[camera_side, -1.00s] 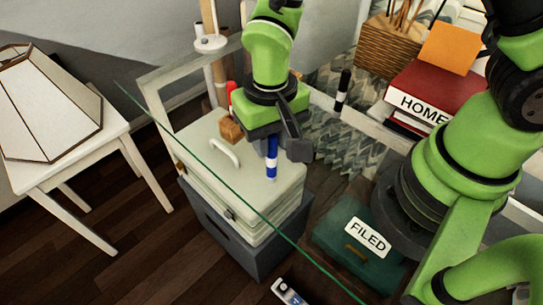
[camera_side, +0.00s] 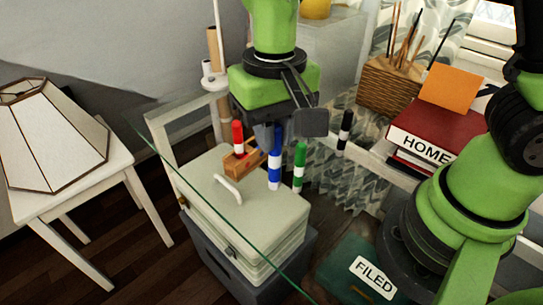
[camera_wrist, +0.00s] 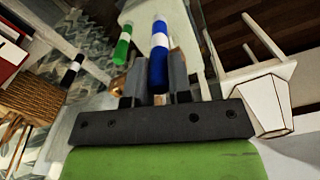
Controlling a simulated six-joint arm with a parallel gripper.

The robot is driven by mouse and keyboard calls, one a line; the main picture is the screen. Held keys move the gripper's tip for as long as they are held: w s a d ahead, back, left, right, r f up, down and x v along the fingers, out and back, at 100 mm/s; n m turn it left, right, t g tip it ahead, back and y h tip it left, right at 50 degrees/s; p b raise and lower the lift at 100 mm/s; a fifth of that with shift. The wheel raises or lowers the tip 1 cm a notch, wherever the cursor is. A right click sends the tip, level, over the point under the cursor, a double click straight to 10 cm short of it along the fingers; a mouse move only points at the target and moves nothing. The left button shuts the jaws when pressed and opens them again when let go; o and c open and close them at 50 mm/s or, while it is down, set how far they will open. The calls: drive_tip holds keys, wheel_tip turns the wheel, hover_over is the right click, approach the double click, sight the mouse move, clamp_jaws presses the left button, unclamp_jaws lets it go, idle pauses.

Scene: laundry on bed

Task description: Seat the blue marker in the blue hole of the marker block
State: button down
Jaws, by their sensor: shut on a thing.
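My gripper (camera_side: 277,135) is shut on the blue marker (camera_side: 274,165), which has white bands and hangs upright above the pale chest. The blue marker also shows between the fingers in the wrist view (camera_wrist: 159,55). The wooden marker block (camera_side: 243,163) sits on the chest lid, left of and apart in the picture from the marker's lower end. Its blue hole cannot be made out. A red marker (camera_side: 238,140) stands upright at the block. A green marker (camera_side: 299,168) stands upright to the right of the blue one; what holds its base is unclear.
The pale chest (camera_side: 215,212) has a raised white handle (camera_side: 228,190) on its lid. A black marker (camera_side: 345,130) stands further right. Red books (camera_side: 440,130) and a wicker basket (camera_side: 390,88) are at the right. A lamp (camera_side: 55,140) on a white table is left.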

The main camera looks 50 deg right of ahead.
drive_tip(key=w+d+n, duration=0.1)
drive_tip(key=w+d, duration=0.7)
drive_tip(key=w, duration=0.5)
wheel_tip(320, 180, down, 8)
drive_tip(key=shift+w+d, duration=0.2)
drive_tip(key=shift+w, duration=0.25)
drive_tip(key=shift+f, duration=0.15)
drive_tip(key=c, duration=1.3)
unclamp_jaws()
drive_tip(key=shift+c, duration=0.2)
wheel_tip(320, 180, up, 12)
drive_tip(key=shift+r, duration=0.2)
